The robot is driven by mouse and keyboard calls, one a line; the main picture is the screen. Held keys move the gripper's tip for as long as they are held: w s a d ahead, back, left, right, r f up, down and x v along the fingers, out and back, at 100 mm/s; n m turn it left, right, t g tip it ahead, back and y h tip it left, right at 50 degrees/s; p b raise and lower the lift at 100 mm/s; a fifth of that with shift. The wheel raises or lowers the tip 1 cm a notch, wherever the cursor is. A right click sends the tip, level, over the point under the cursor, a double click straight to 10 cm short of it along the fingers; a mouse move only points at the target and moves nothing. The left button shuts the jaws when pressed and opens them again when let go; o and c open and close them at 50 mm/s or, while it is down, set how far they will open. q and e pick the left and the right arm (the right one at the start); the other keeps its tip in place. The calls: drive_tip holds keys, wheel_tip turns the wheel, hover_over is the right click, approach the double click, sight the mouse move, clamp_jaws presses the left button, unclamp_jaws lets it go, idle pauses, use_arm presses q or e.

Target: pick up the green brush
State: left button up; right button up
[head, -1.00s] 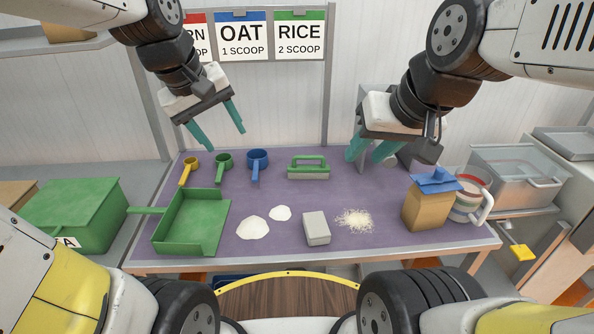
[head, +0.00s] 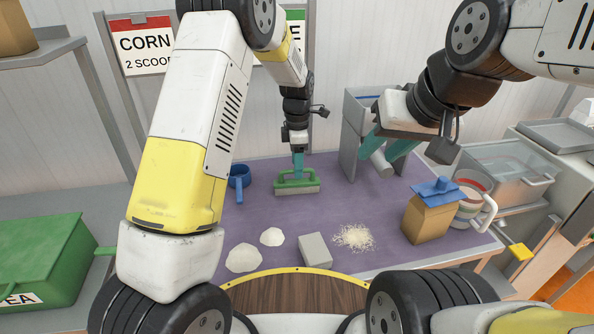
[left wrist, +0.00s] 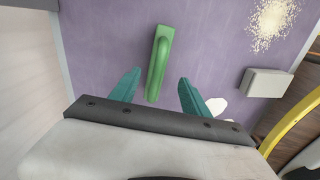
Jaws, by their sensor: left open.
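The green brush (head: 297,182) lies on the purple mat near the back of the table, its handle on top and a pale base below. My left gripper (head: 298,165) is above it, pointing down, with its teal fingers overlapping the handle in the head view. In the left wrist view the brush (left wrist: 158,62) lies ahead of and between the two open fingers (left wrist: 155,92), lengthwise. No grip on it shows. My right gripper (head: 390,153) hangs at the back right, away from the brush, with its teal fingers apart.
Two white powder piles (head: 243,258), a grey block (head: 315,249) and a pile of grains (head: 354,236) lie in front of the brush. A blue scoop (head: 238,181) is to its left. A brown bag (head: 428,218) and a striped jug (head: 472,206) stand at the right.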

sight(297, 181)
use_arm(q)
drive_tip(key=f, duration=0.8)
drive_tip(key=shift+w, duration=0.25)
drive_tip(key=shift+r, duration=0.1)
clamp_jaws()
